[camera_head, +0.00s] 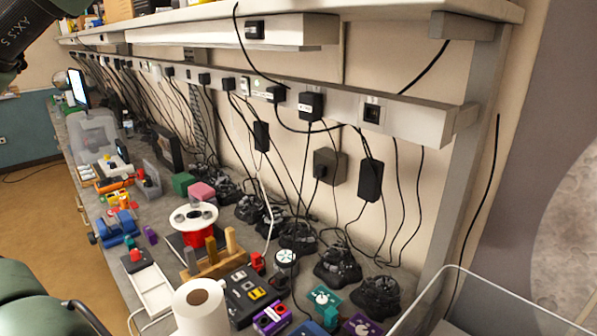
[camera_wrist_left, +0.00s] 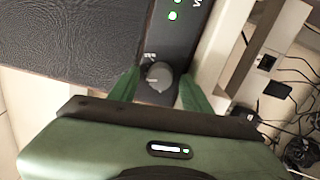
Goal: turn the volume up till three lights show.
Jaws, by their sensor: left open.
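A grey round volume knob (camera_wrist_left: 158,74) sits on the dark control strip of a speaker-like box (camera_wrist_left: 80,35) in the left wrist view. Green lights (camera_wrist_left: 172,15) glow on the strip beyond the knob. Two show lit, the upper one near the top edge of the picture, so any further lights are out of view. My left gripper (camera_wrist_left: 160,78) is open, its green fingers on either side of the knob. I cannot tell whether they touch it. The knob and the left gripper do not show in the head view. My right gripper is in neither view.
In the head view a cluttered bench runs along the wall, with a white paper roll (camera_head: 200,308), a red spool (camera_head: 196,228) and dark cable bundles (camera_head: 338,264). Black cables hang from a white power rail (camera_head: 418,118). A clear bin (camera_head: 480,300) stands at the lower right.

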